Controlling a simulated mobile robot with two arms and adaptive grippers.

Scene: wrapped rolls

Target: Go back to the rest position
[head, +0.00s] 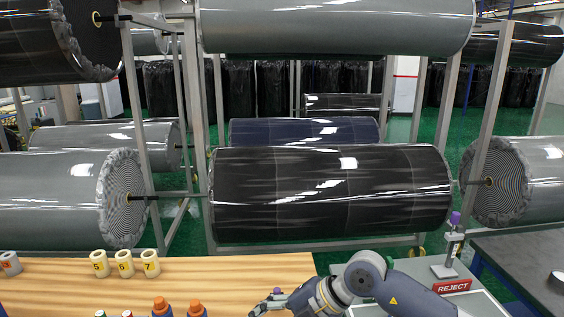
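My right arm comes in from the lower right and bends toward the left. Its gripper (275,296) is small in the head view, over the right end of the wooden table (215,270) near the bottom edge. I cannot tell if its fingers are open or shut, or if they hold anything. My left gripper is not in view.
Numbered cream rolls (125,264) stand on the wooden table. Orange-capped bottles (162,307) are at its front edge. A purple-topped stand (447,262) and a red REJECT sign (453,286) are at the right. Large wrapped rolls (330,190) hang on racks behind.

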